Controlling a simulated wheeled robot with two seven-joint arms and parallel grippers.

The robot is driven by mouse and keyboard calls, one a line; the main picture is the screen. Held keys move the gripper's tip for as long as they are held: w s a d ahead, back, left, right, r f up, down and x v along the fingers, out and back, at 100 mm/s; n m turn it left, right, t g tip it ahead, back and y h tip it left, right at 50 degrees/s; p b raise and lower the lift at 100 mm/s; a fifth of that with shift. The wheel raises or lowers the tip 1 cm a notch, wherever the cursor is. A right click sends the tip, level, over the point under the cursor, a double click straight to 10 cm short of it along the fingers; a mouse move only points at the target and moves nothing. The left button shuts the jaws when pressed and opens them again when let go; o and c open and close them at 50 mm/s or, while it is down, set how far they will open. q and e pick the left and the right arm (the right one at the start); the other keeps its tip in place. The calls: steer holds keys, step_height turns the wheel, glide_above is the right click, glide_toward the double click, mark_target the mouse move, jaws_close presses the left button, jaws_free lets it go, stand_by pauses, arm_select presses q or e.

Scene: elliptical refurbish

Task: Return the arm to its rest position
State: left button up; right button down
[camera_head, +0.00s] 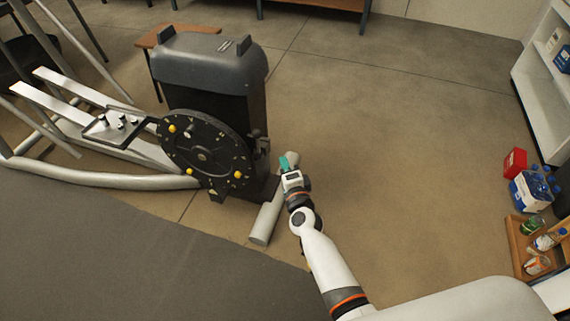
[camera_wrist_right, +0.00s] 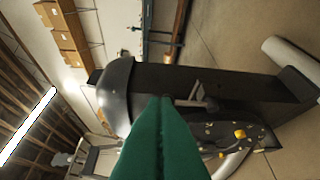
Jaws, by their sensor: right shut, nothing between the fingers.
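My right arm reaches forward from the lower right in the head view. Its gripper (camera_head: 285,163), with green fingers, is just right of the elliptical machine (camera_head: 205,100), above its grey floor tube. In the right wrist view the green fingers (camera_wrist_right: 162,105) are together with nothing between them. The elliptical's dark body and its round disc (camera_head: 203,152) with yellow knobs stand beyond the fingers. Whether the gripper touches the machine I cannot tell. My left gripper is not in view.
A grey mat (camera_head: 120,260) covers the lower left floor. At the right stand a white shelf (camera_head: 540,105), a red box (camera_head: 514,162) and a wooden crate (camera_head: 516,243) with bottles. The floor between the elliptical and the shelf is clear.

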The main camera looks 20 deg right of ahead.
steer(key=s+f+n+g+y, duration=0.2)
steer(key=s+f+n+g, duration=1.15)
steer(key=s+f, duration=1.1)
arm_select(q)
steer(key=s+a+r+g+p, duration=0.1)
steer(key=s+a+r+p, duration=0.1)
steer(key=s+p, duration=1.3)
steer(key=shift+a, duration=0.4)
arm_select(e)
steer(key=s+d+n+g+h, duration=0.1)
steer(key=s+d+n, duration=0.2)
steer(key=s, duration=1)
steer(key=s+d+f+n+g+h, duration=0.1)
steer(key=s+d, duration=0.4)
steer(key=s, duration=0.8)
steer(key=shift+s+d+f+n+g, duration=0.2)
steer(key=shift+n+g, duration=0.25)
steer(key=shift+n, duration=0.5)
